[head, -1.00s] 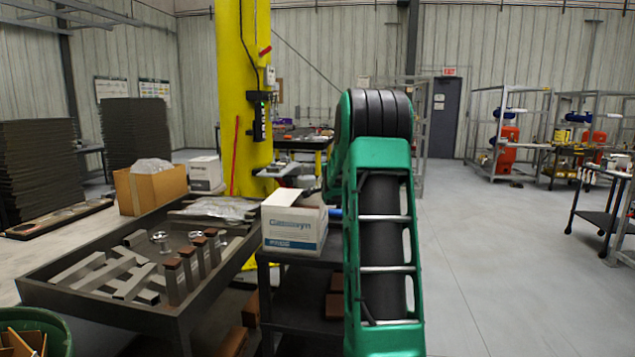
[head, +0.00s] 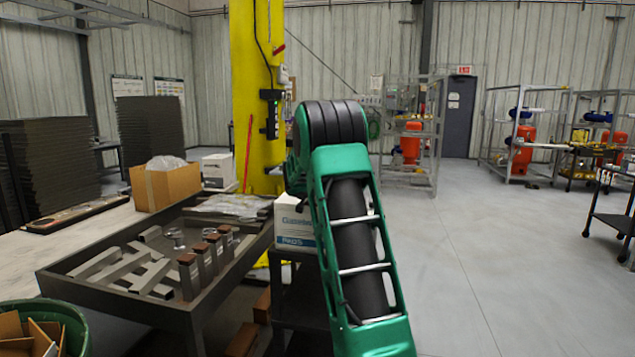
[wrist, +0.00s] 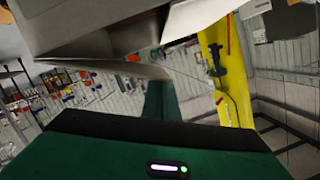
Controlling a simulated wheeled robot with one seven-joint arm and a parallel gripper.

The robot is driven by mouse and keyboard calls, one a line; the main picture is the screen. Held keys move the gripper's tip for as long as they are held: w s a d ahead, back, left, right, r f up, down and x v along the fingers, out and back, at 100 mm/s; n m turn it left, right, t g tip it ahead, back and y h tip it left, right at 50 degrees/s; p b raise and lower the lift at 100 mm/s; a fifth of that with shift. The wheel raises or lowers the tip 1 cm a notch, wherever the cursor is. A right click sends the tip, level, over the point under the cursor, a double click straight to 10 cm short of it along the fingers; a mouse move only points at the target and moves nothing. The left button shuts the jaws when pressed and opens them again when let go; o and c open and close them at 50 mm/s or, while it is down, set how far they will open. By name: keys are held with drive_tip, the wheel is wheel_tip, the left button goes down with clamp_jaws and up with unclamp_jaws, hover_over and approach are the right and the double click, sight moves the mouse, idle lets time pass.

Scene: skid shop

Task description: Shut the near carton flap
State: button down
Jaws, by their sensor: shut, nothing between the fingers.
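The white carton (head: 292,228) with blue print stands on a dark cart beside the yellow column in the head view. My green arm covers its right side and much of its top, so the flaps cannot be made out there. In the wrist view, pale carton panels (wrist: 75,22) fill the upper left and a light flap (wrist: 200,14) sticks out at the top. My gripper (wrist: 160,86) is shut and empty, just below the carton panels in that picture. Whether it touches a flap I cannot tell. The head view hides the gripper behind the arm.
A dark metal table (head: 90,285) with metal bars stands left of the carton. An open brown box (head: 165,187) and a yellow column (head: 257,90) are behind. A green bin (head: 70,318) is at the lower left.

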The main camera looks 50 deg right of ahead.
drive_tip(key=shift+w+a+f+n+g, duration=0.15)
drive_tip(key=shift+w+f+n, duration=0.2)
drive_tip(key=shift+f, duration=0.2)
drive_tip(key=shift+w+a+f+n+g, duration=0.1)
drive_tip(key=shift+w+a+f+n, duration=0.1)
drive_tip(key=shift+f+n, duration=0.35)
drive_tip(key=shift+w+a+f+n+g, duration=0.15)
drive_tip(key=shift+w+f+n, duration=0.15)
drive_tip(key=shift+f, duration=0.3)
